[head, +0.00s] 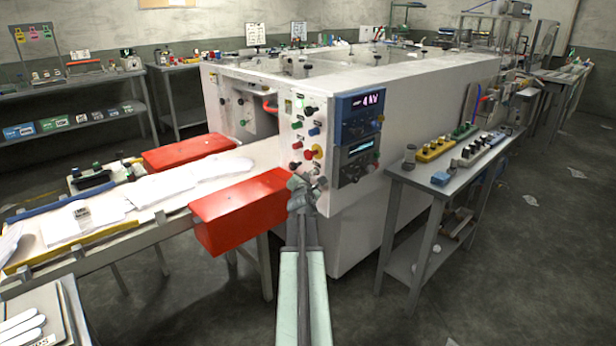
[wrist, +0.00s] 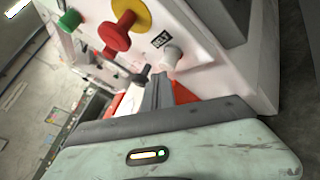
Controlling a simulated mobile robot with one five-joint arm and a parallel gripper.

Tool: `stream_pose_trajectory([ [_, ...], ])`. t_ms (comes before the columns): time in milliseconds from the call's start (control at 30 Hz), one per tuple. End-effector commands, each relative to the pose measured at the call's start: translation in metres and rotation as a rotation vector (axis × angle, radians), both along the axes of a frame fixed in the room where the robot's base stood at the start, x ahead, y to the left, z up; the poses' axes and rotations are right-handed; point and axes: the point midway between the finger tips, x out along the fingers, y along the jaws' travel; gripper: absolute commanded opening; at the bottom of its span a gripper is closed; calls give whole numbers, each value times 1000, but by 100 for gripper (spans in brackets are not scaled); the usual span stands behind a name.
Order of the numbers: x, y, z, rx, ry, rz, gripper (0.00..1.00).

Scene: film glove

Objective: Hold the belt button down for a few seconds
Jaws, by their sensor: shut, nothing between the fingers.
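My gripper (head: 302,186) is in front of the lower part of the machine's control panel (head: 312,104). In the wrist view its dark fingers (wrist: 160,92) are together and empty. A pale grey round button (wrist: 172,55) stands out from the white panel just beyond the fingertips, beside a small black-and-white label (wrist: 161,39). The label seems to read BELT, but it is small and tilted. The fingertips look close to the button; I cannot tell whether they touch it or whether it is pressed in. In the head view my gripper partly covers this area.
A red knob on a yellow base (wrist: 122,28) and a green button (wrist: 69,20) sit nearby on the panel. A red block (head: 240,212) flanks the conveyor, left of my arm. A side table (head: 462,180) stands to the right. Open floor lies around my arm.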

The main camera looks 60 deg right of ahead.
Motion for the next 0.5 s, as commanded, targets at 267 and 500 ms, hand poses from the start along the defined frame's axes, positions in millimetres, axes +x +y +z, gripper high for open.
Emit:
stream_pose_trajectory([
  [267, 3, 10, 0, 0, -1, 1, 0],
  [500, 3, 10, 0, 0, -1, 0, 0],
])
